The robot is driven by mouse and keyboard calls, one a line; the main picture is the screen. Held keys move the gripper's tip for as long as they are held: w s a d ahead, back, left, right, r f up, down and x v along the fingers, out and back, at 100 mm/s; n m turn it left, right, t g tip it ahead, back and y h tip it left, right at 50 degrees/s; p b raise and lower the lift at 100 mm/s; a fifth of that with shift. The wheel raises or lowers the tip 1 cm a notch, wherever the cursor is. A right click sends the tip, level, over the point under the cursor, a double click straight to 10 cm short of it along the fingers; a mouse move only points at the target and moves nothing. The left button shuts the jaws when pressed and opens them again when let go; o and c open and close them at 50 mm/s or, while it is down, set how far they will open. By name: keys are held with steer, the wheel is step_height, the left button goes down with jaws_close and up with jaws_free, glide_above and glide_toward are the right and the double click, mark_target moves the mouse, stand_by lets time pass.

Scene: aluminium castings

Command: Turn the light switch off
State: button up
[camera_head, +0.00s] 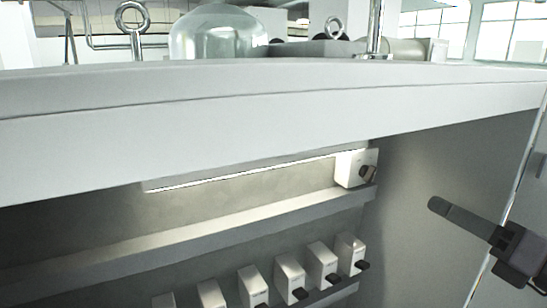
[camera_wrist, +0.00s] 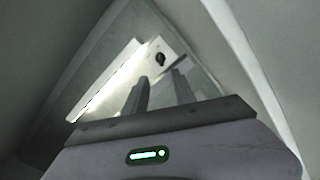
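The light switch is a white box with a small dark knob (camera_head: 368,172), at the right end of a lit strip light (camera_head: 255,171) under the worktop. The knob also shows in the wrist view (camera_wrist: 160,58), beyond my fingertips, next to the bright strip. My gripper (camera_head: 438,205) is to the right of the switch in the head view, apart from it. In the wrist view my gripper (camera_wrist: 159,77) shows two dark fingers with a gap between them and nothing held. The head view shows only one finger clearly.
A thick grey worktop (camera_head: 270,105) overhangs the recess. Below the switch runs a ledge (camera_head: 200,235), then a row of several white boxes with dark knobs (camera_head: 290,278). A grey side panel (camera_head: 430,170) stands right. A glass dome (camera_head: 218,35) sits on top.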

mark_target(374, 174)
steer(key=p+x, duration=0.3)
steer(key=x, duration=1.2)
steer(key=shift+w+a, duration=0.1)
steer(key=shift+c, duration=0.2)
jaws_close()
